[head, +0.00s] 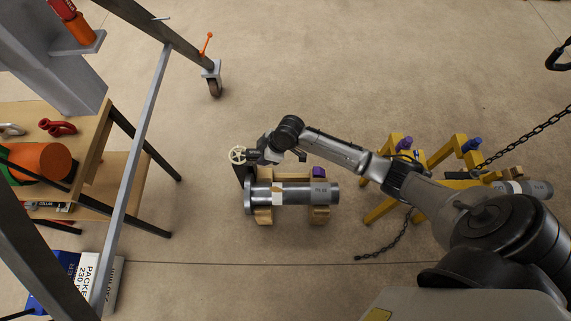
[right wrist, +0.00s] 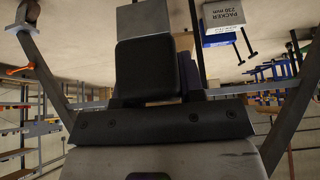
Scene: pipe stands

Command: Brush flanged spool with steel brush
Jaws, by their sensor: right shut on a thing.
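The flanged spool (head: 300,194) is a grey metal cylinder lying on its side, its flange (head: 249,198) at the left end. My right gripper (head: 252,157) is above and left of the spool, near the flange. It is shut on a dark piece (head: 243,174), seemingly the steel brush, which hangs toward the flange; I cannot tell whether they touch. The right wrist view shows the dark jaws (right wrist: 158,70) close up, with the bristles not discernible. My left gripper is not in view.
Wooden supports (head: 264,216) carry the spool. Yellow stands (head: 380,211) and a chain (head: 525,137) are to the right. A wooden bench (head: 90,120) and a grey frame are left. The floor behind is clear.

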